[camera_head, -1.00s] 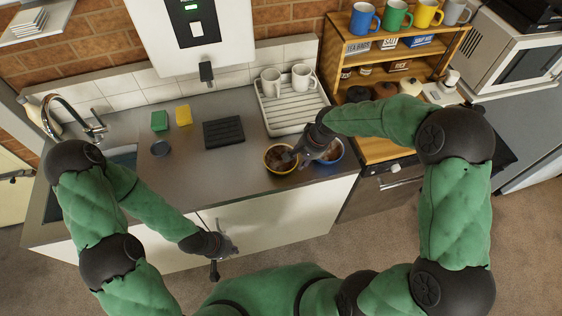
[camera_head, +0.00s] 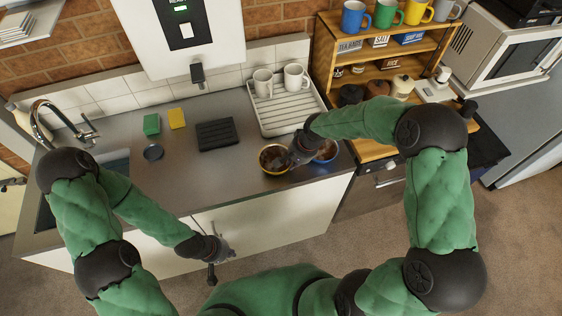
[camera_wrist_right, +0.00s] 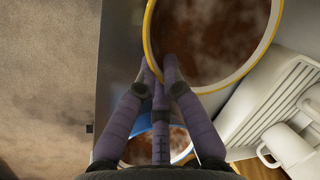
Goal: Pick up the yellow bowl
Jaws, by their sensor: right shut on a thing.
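The yellow bowl (camera_head: 264,165) has a yellow rim and a mottled brown inside. It is near the counter's front edge, left of the blue bowl (camera_head: 333,155). My right gripper (camera_head: 292,158) is shut on the yellow bowl's right rim. In the right wrist view the bowl (camera_wrist_right: 205,35) fills the top, with the fingers (camera_wrist_right: 160,70) at its rim; the blue bowl (camera_wrist_right: 140,128) shows behind them, partly hidden. I cannot tell whether the yellow bowl is clear of the counter. My left gripper (camera_head: 216,262) hangs in front of the cabinet, apart from the bowls; its jaws are too small to read.
A white drying rack (camera_head: 285,112) with two white mugs stands behind the bowls. A black ridged block (camera_head: 217,134), green sponge (camera_head: 151,124), yellow sponge (camera_head: 177,118) and small dark round dish (camera_head: 153,152) lie to the left. A wooden shelf (camera_head: 375,58) stands at right.

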